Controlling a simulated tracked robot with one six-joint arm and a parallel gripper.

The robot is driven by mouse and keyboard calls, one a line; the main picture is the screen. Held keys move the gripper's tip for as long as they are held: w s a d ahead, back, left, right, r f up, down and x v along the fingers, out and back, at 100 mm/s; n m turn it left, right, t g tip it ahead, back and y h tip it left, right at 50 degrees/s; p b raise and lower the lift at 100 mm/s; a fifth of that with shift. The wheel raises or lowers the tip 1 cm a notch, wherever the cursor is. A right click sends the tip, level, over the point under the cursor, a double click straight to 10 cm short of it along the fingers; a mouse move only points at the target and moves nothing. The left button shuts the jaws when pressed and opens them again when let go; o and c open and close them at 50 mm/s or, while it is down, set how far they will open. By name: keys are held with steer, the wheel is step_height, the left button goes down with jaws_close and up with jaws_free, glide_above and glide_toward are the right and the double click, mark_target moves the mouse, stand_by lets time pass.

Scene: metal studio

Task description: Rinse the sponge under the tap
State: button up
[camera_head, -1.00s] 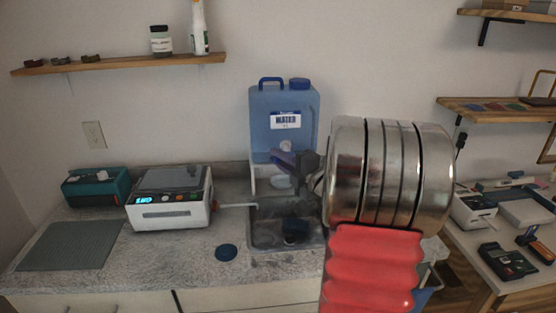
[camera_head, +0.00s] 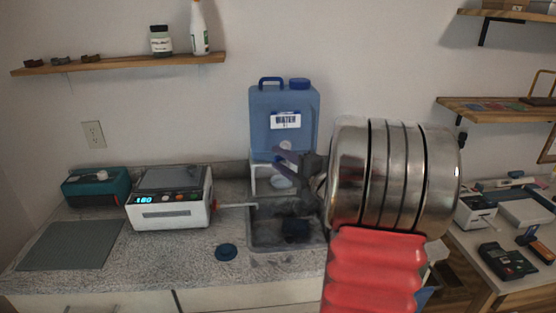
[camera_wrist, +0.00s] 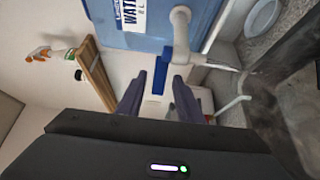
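A blue water container (camera_head: 283,115) stands on a white stand behind the sink (camera_head: 262,242). Its pale tap (camera_wrist: 180,35) shows at the top of the wrist view; the outlet is partly hidden by my gripper in the head view. A dark blue lump (camera_head: 296,229), possibly the sponge, lies in the sink, mostly in shadow. My gripper (camera_head: 281,160) is above the sink, in front of the container's stand. In the wrist view my gripper (camera_wrist: 157,84) has its fingers apart. A blue strip (camera_wrist: 161,74) shows between them, apparently beyond and not clasped.
A white device with a display (camera_head: 170,206) stands left of the sink, a thin rod reaching toward the basin. A teal box (camera_head: 97,187) is at the back left. A side bench (camera_head: 515,270) is right.

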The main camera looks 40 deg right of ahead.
steer(key=s, duration=1.2)
steer(key=shift+s+a, duration=0.3)
steer(key=shift+s, duration=0.05)
steer(key=shift+c, duration=0.6)
steer(key=w+a+r+m+g+h, duration=0.3)
steer(key=w+m+h, duration=0.1)
steer(key=w+m, duration=0.15)
steer(key=a+m+g+h, duration=0.2)
steer(key=a+m+g, duration=0.1)
steer(key=a+m, duration=0.35)
steer(key=s+a+f+m+g+y, duration=0.2)
steer(key=s+a, duration=0.6)
steer(key=a, duration=0.5)
steer(key=s+a+f+m+g+y, duration=0.3)
steer(key=s+a, duration=0.5)
steer(key=a, duration=0.6)
step_height(320, 180, down, 3)
steer(key=shift+r+m+g+y, duration=0.2)
steer(key=shift+m+g+y, duration=0.1)
steer(key=shift+g+y, duration=0.45)
steer(key=shift+s, duration=0.2)
